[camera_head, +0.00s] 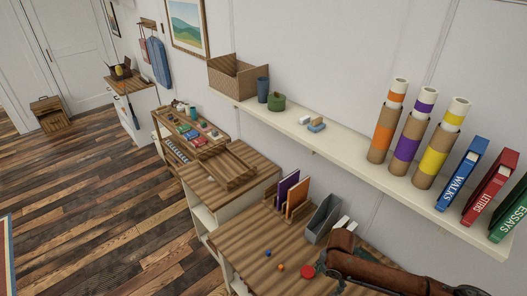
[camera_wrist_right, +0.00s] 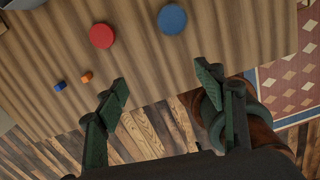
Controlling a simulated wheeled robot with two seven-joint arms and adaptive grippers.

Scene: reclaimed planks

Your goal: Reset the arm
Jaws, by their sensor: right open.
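My right arm (camera_head: 385,270) comes in from the lower right in the head view, over the front right part of the wooden desk. Its gripper shows best in the right wrist view (camera_wrist_right: 163,82), with two dark green fingers spread wide and nothing between them. The fingers are near the desk edge, with plank floor visible between and beyond them. A red disc (camera_wrist_right: 101,36) and a blue disc (camera_wrist_right: 172,18) lie on the desk, apart from the fingers. The blue disc cannot be made out in the head view. My left gripper is not in view.
A small blue piece (camera_head: 268,253) and an orange piece (camera_head: 281,266) lie on the desk (camera_head: 243,240). A grey file holder (camera_head: 323,219) and upright folders (camera_head: 297,196) stand behind them. A wall shelf (camera_head: 345,148) above carries tubes and binders. Floor is open at left.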

